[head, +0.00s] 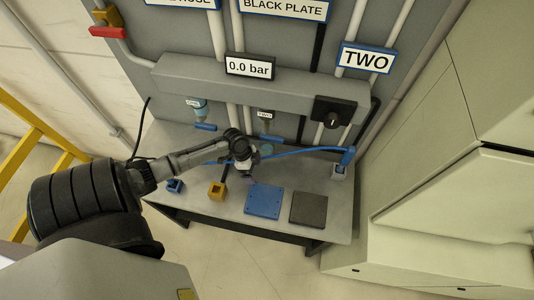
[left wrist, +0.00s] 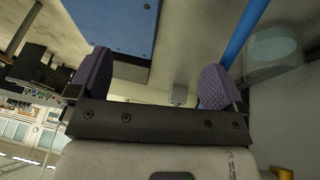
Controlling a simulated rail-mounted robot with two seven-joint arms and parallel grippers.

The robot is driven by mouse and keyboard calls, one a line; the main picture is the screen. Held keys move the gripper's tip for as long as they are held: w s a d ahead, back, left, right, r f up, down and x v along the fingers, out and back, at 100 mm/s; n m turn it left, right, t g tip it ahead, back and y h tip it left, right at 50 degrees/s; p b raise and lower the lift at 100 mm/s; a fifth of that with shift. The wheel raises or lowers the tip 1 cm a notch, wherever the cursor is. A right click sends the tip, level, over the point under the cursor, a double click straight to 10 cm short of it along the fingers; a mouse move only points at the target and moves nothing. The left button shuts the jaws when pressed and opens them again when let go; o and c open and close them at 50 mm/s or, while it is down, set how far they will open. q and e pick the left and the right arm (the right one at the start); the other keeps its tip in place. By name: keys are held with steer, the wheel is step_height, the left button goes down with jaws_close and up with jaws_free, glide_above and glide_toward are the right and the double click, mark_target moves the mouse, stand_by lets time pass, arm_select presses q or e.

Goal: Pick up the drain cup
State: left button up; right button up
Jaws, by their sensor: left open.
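A small translucent bluish cup (head: 267,150), which looks like the drain cup, stands near the back of the grey table, just behind and right of my left gripper (head: 248,174). In the left wrist view a clear round cup (left wrist: 275,48) shows at the upper right, outside the fingers and beside a blue hose. My left gripper, with purple pads (left wrist: 156,70), is open, with nothing between its fingers. The wrist and arm hide part of the table around the cup in the head view. My right gripper is not in view.
A blue plate (head: 263,202) and a black plate (head: 308,209) lie at the table's front. The blue hose (head: 312,150) runs behind the gripper to the right. A piped panel (head: 290,92) stands behind.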

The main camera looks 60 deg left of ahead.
mark_target(267, 147)
arm_select(q)
steer(key=w+a+r+t+b, duration=0.1)
steer(key=w+a+r, duration=0.15)
steer(key=a, duration=0.45)
steer(key=w+a+r+t, duration=0.1)
steer(key=w+a+t, duration=0.1)
steer(key=w+a, duration=0.35)
steer(key=f+b, duration=0.1)
steer(key=f, duration=0.1)
steer(key=w+f+b, duration=0.1)
steer(key=f+b, duration=0.2)
steer(key=shift+w+d+f+b, duration=0.25)
steer(key=shift+d+f+b, duration=0.05)
steer(key=shift+f+b, duration=0.1)
steer(key=shift+d+b+x, duration=0.15)
steer(key=shift+b+x, duration=0.65)
steer(key=shift+x, duration=0.55)
steer(key=shift+d+b+x, duration=0.15)
steer(key=shift+b+x, duration=0.6)
steer(key=shift+x, duration=0.6)
steer(key=shift+s, duration=0.15)
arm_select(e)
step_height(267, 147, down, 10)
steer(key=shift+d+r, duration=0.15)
arm_select(q)
steer(key=shift+r, duration=0.1)
steer(key=c, duration=1.1)
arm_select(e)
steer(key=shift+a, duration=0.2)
